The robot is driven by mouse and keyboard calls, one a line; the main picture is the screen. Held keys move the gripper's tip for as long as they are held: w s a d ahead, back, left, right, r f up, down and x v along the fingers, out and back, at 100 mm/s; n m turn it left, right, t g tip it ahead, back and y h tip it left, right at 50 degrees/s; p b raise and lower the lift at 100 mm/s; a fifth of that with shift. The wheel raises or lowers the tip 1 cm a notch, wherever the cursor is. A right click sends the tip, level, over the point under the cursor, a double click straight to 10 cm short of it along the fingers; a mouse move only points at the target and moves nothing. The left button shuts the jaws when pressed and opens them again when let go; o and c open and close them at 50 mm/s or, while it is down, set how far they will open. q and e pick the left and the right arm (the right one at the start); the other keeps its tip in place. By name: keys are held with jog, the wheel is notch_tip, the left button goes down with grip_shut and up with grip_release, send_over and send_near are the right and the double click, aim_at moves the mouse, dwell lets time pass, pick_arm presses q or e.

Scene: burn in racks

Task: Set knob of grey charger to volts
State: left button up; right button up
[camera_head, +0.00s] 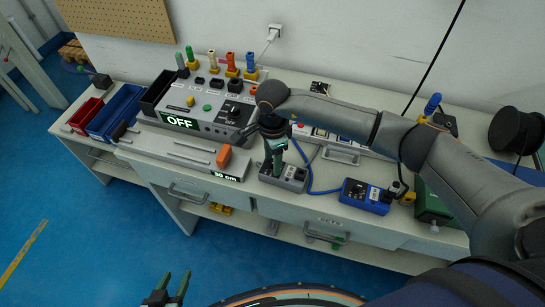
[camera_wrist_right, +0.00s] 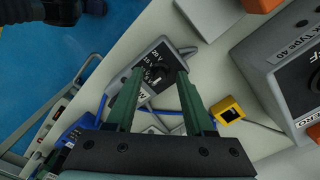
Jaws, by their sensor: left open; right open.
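The grey charger (camera_head: 292,183) is a small grey box at the front edge of the worktop in the head view. In the right wrist view the charger (camera_wrist_right: 169,53) shows a black dial with printed marks and a knob (camera_wrist_right: 157,73). My right gripper (camera_head: 273,170) points down at the charger. In the right wrist view its open green fingers (camera_wrist_right: 160,78) lie on either side of the knob, with a gap to it; I cannot tell whether the tips touch the dial face. My left gripper (camera_head: 170,288) is open and empty at the bottom of the head view, away from the bench.
A blue charger (camera_head: 365,195) stands to the right, joined by a blue cable. A large grey unit reading OFF (camera_head: 180,122) stands behind left. A yellow block (camera_wrist_right: 229,112) is near the right finger.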

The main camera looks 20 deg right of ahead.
jog(key=shift+f, duration=0.1)
grip_shut()
dwell(0.4)
